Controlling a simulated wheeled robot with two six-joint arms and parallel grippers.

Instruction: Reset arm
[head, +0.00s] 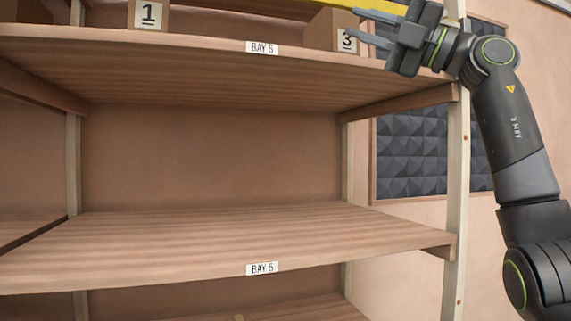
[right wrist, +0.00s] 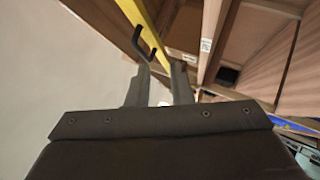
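My right arm (head: 510,110) reaches up at the right of the head view. Its gripper (head: 352,22) is at the right end of the upper shelf, pointing left, with its two fingers apart. In the right wrist view the fingers (right wrist: 160,66) also stand apart, and I see nothing clamped between them. A long yellow bar (head: 385,6) lies behind the gripper at the top of the head view. In the wrist view the yellow bar (right wrist: 150,20) runs past the fingertips, with a black handle (right wrist: 138,42) beside it; whether they touch is unclear. My left gripper is not in view.
The upper shelf (head: 190,45), labelled BAY 5, holds a box marked 1 (head: 150,14) and a box marked 3 (head: 325,30), close to the right gripper. The lower shelf (head: 200,235) is bare. A wooden post (head: 458,180) stands beside my right arm. Dark foam panels (head: 415,150) hang behind.

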